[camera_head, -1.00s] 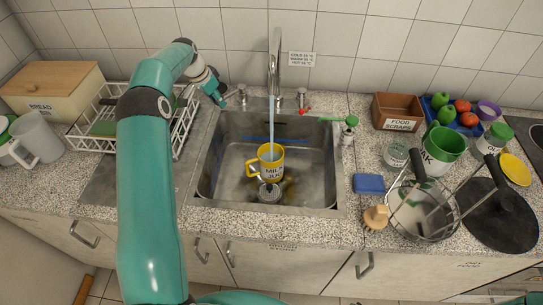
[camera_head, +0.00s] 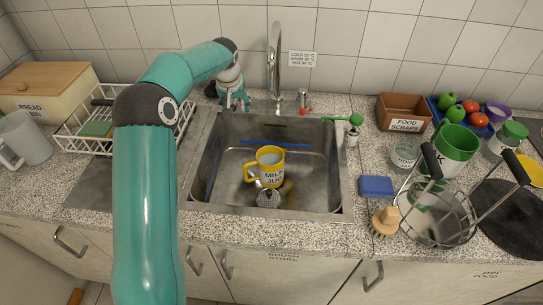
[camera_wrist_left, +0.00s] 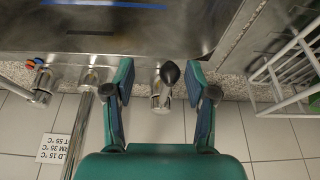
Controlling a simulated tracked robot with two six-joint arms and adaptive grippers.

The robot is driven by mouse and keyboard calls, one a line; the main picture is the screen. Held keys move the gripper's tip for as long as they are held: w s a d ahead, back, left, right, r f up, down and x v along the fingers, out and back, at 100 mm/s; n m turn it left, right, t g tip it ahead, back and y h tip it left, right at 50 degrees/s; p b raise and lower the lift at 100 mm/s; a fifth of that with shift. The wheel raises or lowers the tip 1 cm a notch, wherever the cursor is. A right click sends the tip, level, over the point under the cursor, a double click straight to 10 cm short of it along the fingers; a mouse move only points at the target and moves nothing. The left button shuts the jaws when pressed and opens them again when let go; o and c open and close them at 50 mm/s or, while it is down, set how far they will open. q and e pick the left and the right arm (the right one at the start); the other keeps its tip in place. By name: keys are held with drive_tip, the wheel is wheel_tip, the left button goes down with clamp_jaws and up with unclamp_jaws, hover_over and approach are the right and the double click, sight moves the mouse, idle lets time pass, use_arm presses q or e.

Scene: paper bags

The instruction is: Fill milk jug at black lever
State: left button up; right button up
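The yellow milk jug (camera_head: 266,168), labelled MILK JUG, stands in the sink (camera_head: 215,170) below the tap (camera_head: 275,60). No water stream shows at the spout now; how full the jug is I cannot tell. My left gripper (camera_head: 236,103) is at the tap valve left of the spout, pointing down over the counter behind the sink. In the left wrist view its fingers (camera_wrist_left: 160,76) are spread, with the black lever (camera_wrist_left: 170,73) between them and gaps on both sides. In the head view the gripper hides this lever. My right gripper is out of view.
A second valve with a red mark (camera_head: 304,101) stands right of the tap. A dish rack (camera_head: 70,142) is left of the sink. A soap bottle (camera_head: 352,135), blue sponge (camera_head: 376,186), brush (camera_head: 384,220) and wire basket (camera_head: 440,215) crowd the right counter.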

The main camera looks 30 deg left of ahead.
use_arm(q)
drive_tip(key=o, duration=0.6)
drive_tip(key=shift+s+a, duration=0.1)
drive_tip(key=shift+a, duration=0.05)
drive_tip(key=p+v, duration=0.2)
drive_tip(key=v, duration=0.5)
drive_tip(key=shift+p, duration=0.3)
drive_tip(key=v, duration=1.2)
